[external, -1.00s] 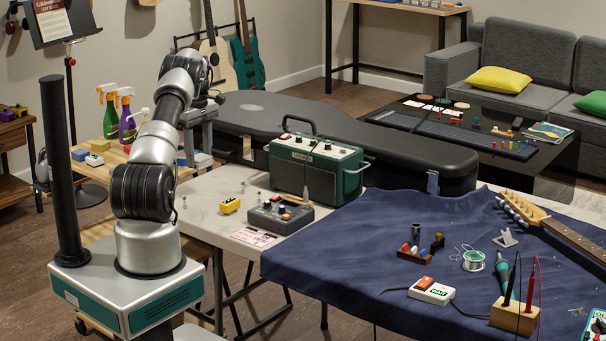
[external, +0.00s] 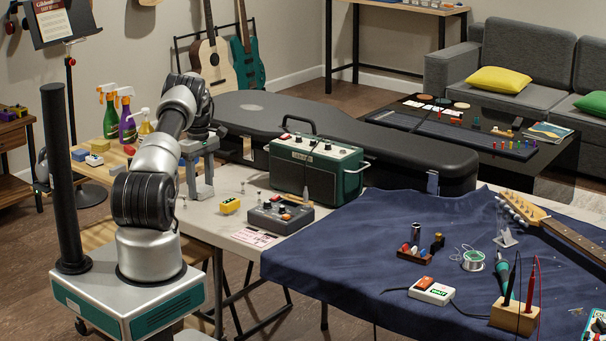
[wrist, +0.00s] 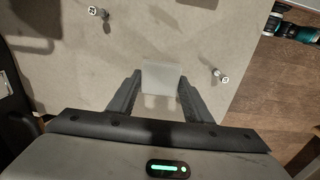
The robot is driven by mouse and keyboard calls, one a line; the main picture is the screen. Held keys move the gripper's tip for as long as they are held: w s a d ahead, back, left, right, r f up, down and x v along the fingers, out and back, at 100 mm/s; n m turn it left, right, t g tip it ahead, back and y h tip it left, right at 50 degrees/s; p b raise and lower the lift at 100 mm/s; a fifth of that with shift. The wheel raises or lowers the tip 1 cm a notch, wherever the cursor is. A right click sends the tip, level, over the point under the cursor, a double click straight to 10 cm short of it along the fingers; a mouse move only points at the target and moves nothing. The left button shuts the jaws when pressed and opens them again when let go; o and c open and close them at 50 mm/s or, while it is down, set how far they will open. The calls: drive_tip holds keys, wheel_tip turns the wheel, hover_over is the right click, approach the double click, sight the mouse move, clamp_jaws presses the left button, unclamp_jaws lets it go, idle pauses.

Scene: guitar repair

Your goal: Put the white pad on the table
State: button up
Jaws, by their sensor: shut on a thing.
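The white pad (wrist: 161,77) is a small pale square between my gripper's fingertips in the wrist view. My gripper (wrist: 160,88) is shut on it, with one dark finger at each side. In the external view my gripper (external: 199,192) points down over the left end of the pale table (external: 222,222), and I cannot make out the pad there. The pale table top (wrist: 185,35) fills much of the wrist view. I cannot tell whether the pad touches it.
Small upright metal posts (wrist: 219,75) stand near the pad. Right of my gripper are a yellow pedal (external: 230,205), a grey pedal unit (external: 280,216) and a green amplifier (external: 315,172). A black guitar case (external: 400,155) lies behind. The table's edge is close.

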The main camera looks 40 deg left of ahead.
sight(201, 187)
drive_tip(key=o, duration=1)
drive_tip(key=shift+f, duration=0.1)
wheel_tip(201, 187, up, 12)
drive_tip(key=shift+r+p, duration=0.2)
drive_tip(key=shift+p, duration=0.9)
